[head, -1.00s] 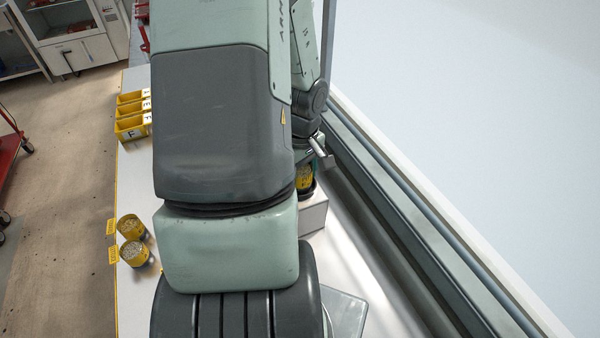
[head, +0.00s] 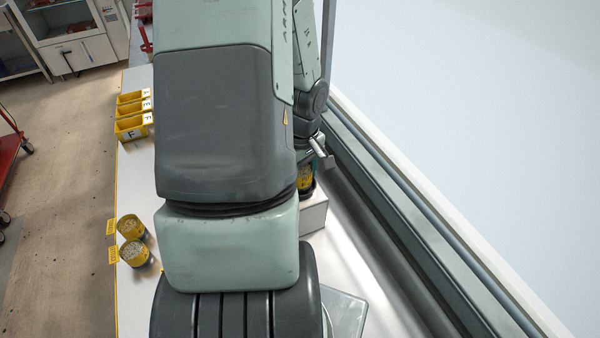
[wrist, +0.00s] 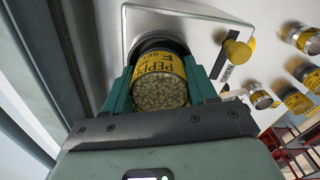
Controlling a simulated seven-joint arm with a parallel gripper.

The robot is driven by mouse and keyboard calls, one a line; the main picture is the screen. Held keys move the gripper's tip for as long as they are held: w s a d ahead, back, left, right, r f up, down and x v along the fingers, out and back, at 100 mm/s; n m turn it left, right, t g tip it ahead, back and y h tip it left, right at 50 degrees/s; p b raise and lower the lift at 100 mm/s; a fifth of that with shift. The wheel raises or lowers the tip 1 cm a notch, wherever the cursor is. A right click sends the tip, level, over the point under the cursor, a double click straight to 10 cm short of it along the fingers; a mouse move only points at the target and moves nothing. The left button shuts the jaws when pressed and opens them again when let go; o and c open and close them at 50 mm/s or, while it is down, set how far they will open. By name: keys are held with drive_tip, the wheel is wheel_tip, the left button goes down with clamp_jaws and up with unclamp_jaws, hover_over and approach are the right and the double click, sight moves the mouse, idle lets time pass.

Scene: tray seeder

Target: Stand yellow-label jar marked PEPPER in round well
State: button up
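The yellow-label jar marked PEPPER (wrist: 160,80) shows in the wrist view with its seed-filled end toward the camera. Its far end is at the dark round well (wrist: 161,42) in a pale block. It appears upright in the well, though its base is hidden. My gripper (wrist: 161,75) has one finger on each side of the jar. The fingers look slightly spread, with a narrow gap beside the jar. In the head view the jar (head: 306,178) stands over the block (head: 313,213), partly hidden by my arm.
A yellow knob (wrist: 237,50) sticks out right of the well. Two other yellow-label jars (head: 131,227) (head: 135,253) stand at the bench's left edge. Yellow bins (head: 131,127) stand farther back. A window ledge (head: 400,200) runs along the right.

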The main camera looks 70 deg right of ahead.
drive_tip(key=shift+o, duration=0.5)
wheel_tip(320, 180, up, 11)
drive_tip(key=shift+f, duration=0.1)
drive_tip(key=w+a+r+n+t, duration=0.1)
drive_tip(key=w+a+r+n, duration=0.1)
drive_tip(key=w+a+r, duration=0.55)
drive_tip(key=w+a+r+n+t, duration=0.15)
drive_tip(key=w+a+r, duration=0.25)
drive_tip(key=w+a, duration=0.7)
drive_tip(key=a+r+n, duration=0.2)
drive_tip(key=a+r, duration=0.3)
drive_tip(key=a, duration=0.8)
drive_tip(key=s+a+r+t, duration=0.2)
drive_tip(key=s+r+t, duration=0.1)
drive_tip(key=s, duration=0.3)
drive_tip(key=shift+s+a+r, duration=0.3)
drive_tip(key=shift+s+a, duration=0.05)
drive_tip(key=shift+a, duration=0.05)
